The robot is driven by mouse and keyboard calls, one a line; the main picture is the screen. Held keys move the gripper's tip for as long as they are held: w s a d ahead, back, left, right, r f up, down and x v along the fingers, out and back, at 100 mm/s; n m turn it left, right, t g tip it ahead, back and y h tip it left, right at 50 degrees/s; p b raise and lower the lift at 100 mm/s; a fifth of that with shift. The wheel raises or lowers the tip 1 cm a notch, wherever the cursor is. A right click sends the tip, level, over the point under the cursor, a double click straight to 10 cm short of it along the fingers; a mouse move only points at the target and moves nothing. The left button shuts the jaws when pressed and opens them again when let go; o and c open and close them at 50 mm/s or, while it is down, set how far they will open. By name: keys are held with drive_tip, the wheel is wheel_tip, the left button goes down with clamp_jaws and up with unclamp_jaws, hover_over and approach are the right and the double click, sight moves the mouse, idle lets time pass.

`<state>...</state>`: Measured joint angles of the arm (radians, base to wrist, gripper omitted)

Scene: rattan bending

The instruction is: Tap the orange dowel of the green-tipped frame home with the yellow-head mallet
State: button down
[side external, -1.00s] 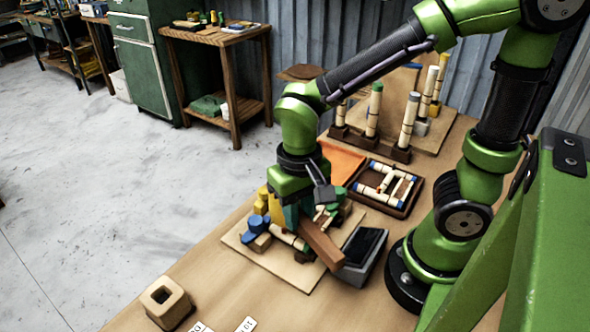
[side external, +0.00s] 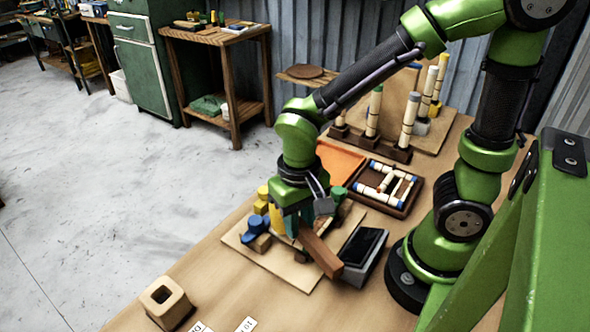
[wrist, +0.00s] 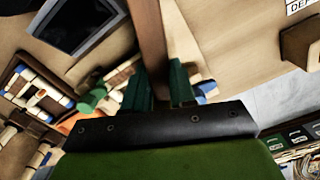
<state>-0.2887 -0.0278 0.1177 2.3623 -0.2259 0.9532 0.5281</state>
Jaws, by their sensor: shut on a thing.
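My gripper (side external: 298,220) is shut on the brown wooden handle (side external: 321,254) of the mallet, low over the pale work board (side external: 250,252). In the wrist view the handle (wrist: 148,35) runs up from between my dark green fingers (wrist: 160,88). A yellow part (side external: 278,218) shows just left of my fingers; I cannot tell whether it is the mallet's head. A green tip (side external: 338,193) shows behind the gripper, and a green tip (wrist: 92,98) with pale rattan beside it shows in the wrist view. The orange dowel cannot be made out; my gripper hides much of the frame.
A blue clamp-like piece (side external: 255,230) and a yellow-topped post (side external: 262,193) stand on the board's left. A dark-screened grey box (side external: 362,250) is close right of the handle. A rattan tray (side external: 385,188), an orange mat (side external: 340,162) and upright posts (side external: 408,122) lie behind. A hollow wooden block (side external: 166,302) stands in front.

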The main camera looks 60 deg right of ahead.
drive_tip(key=shift+f, duration=0.85)
drive_tip(key=shift+r, duration=1.85)
drive_tip(key=shift+f, duration=0.15)
drive_tip(key=shift+f, duration=0.2)
drive_tip(key=shift+f, duration=0.1)
